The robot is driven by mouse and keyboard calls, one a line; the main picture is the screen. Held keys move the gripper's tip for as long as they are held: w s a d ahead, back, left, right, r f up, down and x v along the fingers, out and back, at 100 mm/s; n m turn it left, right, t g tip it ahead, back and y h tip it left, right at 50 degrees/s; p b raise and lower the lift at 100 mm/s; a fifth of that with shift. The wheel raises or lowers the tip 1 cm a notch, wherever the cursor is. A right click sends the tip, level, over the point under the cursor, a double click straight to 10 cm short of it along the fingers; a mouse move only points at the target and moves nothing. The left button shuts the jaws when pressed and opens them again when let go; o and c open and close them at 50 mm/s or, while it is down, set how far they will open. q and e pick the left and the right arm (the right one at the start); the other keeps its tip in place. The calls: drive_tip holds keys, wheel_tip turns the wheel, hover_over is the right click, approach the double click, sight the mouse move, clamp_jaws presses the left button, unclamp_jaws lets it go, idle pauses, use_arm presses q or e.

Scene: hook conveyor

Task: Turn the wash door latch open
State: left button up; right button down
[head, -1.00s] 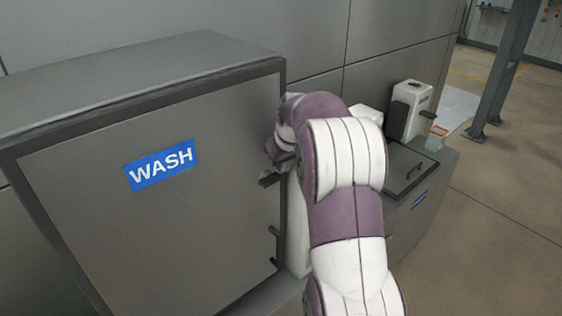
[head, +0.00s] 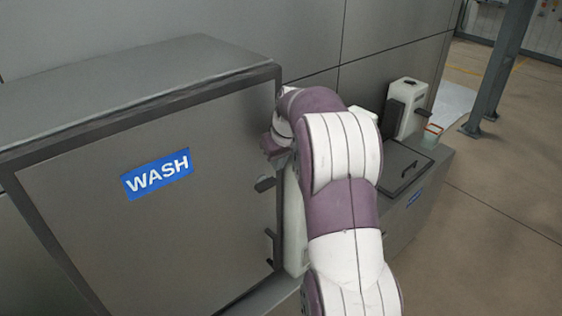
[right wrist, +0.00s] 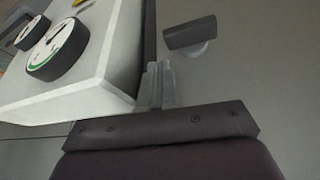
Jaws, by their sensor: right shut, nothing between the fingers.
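The grey wash cabinet door (head: 150,235) carries a blue WASH label (head: 157,174) and looks closed. A short dark latch handle (head: 264,184) sticks out at the door's right edge. In the right wrist view a dark latch handle (right wrist: 190,33) on a pale round pivot lies just beyond and right of the fingertips. My right gripper (right wrist: 158,72) is shut and empty, with a visible gap to that handle. In the head view my right gripper (head: 270,148) is just above the latch, partly hidden by my arm. My left gripper is not in view.
A second dark fitting (head: 271,245) sits lower on the door edge. A white box with round dials (right wrist: 100,75) is close to the fingers' left. Right of my arm stand a lidded bin (head: 405,170) and a white canister (head: 405,110). Open floor lies farther right.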

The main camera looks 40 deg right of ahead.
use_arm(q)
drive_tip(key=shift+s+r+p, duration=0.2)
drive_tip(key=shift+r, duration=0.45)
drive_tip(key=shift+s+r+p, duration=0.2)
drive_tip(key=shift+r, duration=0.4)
use_arm(e)
drive_tip(key=s+d+r, duration=0.3)
drive_tip(key=d+r, duration=0.3)
drive_tip(key=d, duration=0.2)
drive_tip(key=shift+s+d+r, duration=0.15)
drive_tip(key=shift+s+r, duration=0.05)
drive_tip(key=shift+s, duration=0.1)
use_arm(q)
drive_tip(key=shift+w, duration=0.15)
use_arm(e)
drive_tip(key=shift+w, duration=0.15)
